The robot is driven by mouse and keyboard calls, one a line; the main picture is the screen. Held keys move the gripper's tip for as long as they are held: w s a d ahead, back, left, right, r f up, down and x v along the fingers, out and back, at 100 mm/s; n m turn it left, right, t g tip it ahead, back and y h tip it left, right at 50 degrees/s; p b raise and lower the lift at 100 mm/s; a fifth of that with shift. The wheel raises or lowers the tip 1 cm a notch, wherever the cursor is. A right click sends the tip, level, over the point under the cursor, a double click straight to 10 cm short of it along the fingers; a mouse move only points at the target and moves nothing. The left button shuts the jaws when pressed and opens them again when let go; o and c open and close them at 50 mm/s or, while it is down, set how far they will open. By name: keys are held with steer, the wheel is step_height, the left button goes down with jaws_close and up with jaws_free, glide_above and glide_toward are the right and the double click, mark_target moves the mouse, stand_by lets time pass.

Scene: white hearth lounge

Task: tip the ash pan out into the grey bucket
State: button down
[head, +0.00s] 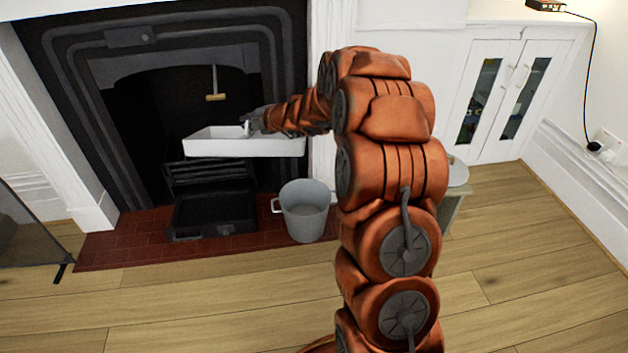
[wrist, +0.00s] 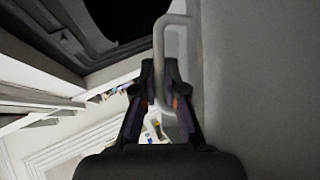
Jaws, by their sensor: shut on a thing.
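The ash pan is a pale, shallow rectangular tray (head: 235,148) held up in front of the fireplace opening in the head view. It looks roughly level there; I cannot make out its contents. My gripper (head: 252,124) is at its far side, partly hidden by the pan and my arm. In the wrist view my gripper (wrist: 164,104) is shut on the pan's looped handle (wrist: 175,20), and the pan's grey surface (wrist: 260,75) fills the right side. The grey bucket (head: 305,212) stands upright on the hearth's edge, below and a little right of the pan. The two are apart.
A black grate piece (head: 212,212) sits on the red tiled hearth (head: 120,243), left of the bucket. A wooden-headed tool (head: 215,97) hangs in the fireplace opening. A dark screen (head: 30,225) stands at left. A small table (head: 457,176) is behind my arm. The front floor is clear.

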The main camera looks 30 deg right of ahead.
steer(key=d+f, duration=0.1)
steer(key=d+f+n, duration=0.1)
steer(key=d+f, duration=0.1)
steer(key=w+d+f+n+y+b, duration=0.1)
steer(key=d+f, duration=0.1)
steer(key=shift+t, duration=0.4)
steer(key=shift+n+y, duration=0.5)
steer(key=shift+n, duration=0.2)
steer(key=d+f, duration=0.1)
steer(key=f, duration=0.1)
steer(key=d+f, duration=0.1)
steer(key=d, duration=0.1)
steer(key=s+d+f+b, duration=0.1)
steer(key=f, duration=0.1)
steer(key=shift+d+f, duration=0.2)
steer(key=shift+f, duration=0.1)
steer(key=s+d+f+n+y+b, duration=0.1)
steer(key=s+d+f, duration=0.2)
steer(key=f, duration=0.3)
steer(key=s+d+f+n+y, duration=0.1)
steer(key=s+d+f+n, duration=0.1)
steer(key=s+d+f, duration=0.2)
step_height(320, 180, down, 3)
steer(key=shift+s+d+f+t+b, duration=0.15)
steer(key=shift+s+d+t+b, duration=0.15)
steer(key=shift+t+b, duration=0.1)
steer(key=shift+w, duration=0.1)
